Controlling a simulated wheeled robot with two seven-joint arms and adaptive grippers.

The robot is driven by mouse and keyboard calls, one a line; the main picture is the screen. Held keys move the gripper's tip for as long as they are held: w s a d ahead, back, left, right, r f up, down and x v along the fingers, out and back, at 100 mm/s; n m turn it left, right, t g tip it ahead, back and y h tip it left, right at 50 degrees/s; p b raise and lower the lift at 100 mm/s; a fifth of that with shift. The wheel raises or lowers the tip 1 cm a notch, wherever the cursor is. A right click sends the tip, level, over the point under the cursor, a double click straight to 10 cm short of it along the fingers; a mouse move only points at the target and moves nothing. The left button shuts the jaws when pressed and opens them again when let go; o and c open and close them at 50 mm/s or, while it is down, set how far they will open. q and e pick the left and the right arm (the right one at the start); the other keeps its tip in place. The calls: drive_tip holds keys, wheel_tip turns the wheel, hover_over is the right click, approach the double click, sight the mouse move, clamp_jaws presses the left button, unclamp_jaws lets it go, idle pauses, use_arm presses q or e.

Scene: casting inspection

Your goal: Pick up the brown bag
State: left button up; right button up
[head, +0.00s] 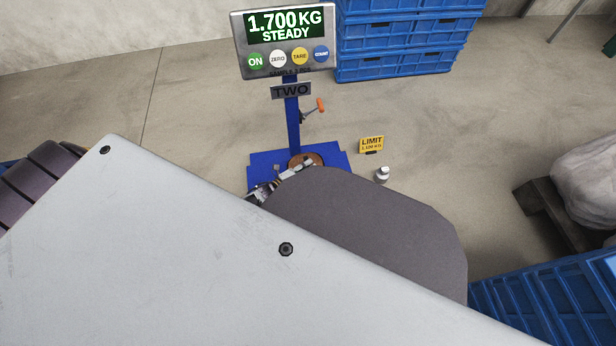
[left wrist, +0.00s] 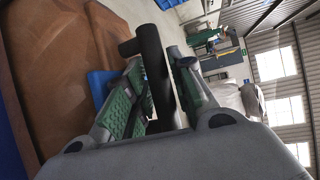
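In the head view the brown bag (head: 308,158) shows as a small brown patch on the blue scale platform (head: 262,160), mostly hidden behind my large grey arm. My left gripper (head: 284,178) is at the bag's near side, only partly visible past the arm. In the left wrist view the brown bag (left wrist: 55,60) fills the left side. A thick dark bar (left wrist: 153,65), which looks like its handle, lies between the green-padded fingers of my left gripper (left wrist: 160,85). The fingers are close against it on both sides. My right gripper is not in view.
The scale display (head: 285,38) reads 1.700 KG STEADY above a blue post (head: 292,115). A yellow limit sign (head: 371,143) and a small metal weight (head: 382,174) stand to its right. Blue crates (head: 400,45) are behind; another blue crate (head: 560,300) is at lower right.

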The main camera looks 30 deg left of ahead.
use_arm(q)
clamp_jaws()
